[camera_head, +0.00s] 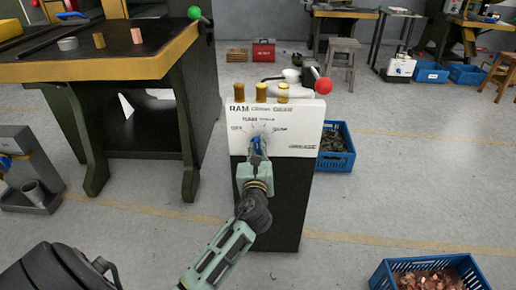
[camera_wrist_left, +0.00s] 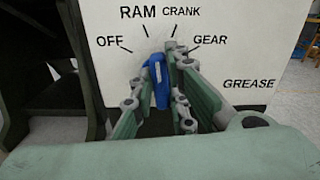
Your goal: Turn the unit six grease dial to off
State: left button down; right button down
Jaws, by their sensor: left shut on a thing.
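The grease dial is a blue knob (camera_head: 256,143) on the white upper panel (camera_head: 300,130) of a dark cabinet. It also shows in the left wrist view (camera_wrist_left: 156,76), standing nearly upright with its top leaning slightly left. Marks around it read OFF, RAM, CRANK and GEAR, with OFF at the left. The knob's top lies nearest RAM, but its exact setting cannot be told. My left gripper (camera_head: 257,155) is at the panel, with its fingers (camera_wrist_left: 158,88) on both sides of the knob, shut on it. My right gripper is not in view.
Brass-coloured cylinders (camera_head: 262,93) and a red ball knob (camera_head: 323,86) stand on top of the cabinet. A blue crate (camera_head: 338,160) is behind it at the right. A bench (camera_head: 90,68) stands left. A crate of copper pieces (camera_head: 470,262) is front right, with clear floor between.

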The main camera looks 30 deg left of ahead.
pick_arm(q)
jog(key=n, duration=0.2)
jog(key=shift+f+n, duration=0.1)
jog(key=shift+n, duration=0.3)
jog(key=n, duration=0.2)
jog(key=shift+s+a+n, duration=0.1)
jog(key=shift+n, duration=0.3)
jog(key=shift+f+n, duration=0.15)
jog(key=shift+n, duration=1.05)
jog(key=shift+a+n, duration=0.1)
jog(key=shift+n, duration=0.9)
jog(key=shift+n+b, duration=0.3)
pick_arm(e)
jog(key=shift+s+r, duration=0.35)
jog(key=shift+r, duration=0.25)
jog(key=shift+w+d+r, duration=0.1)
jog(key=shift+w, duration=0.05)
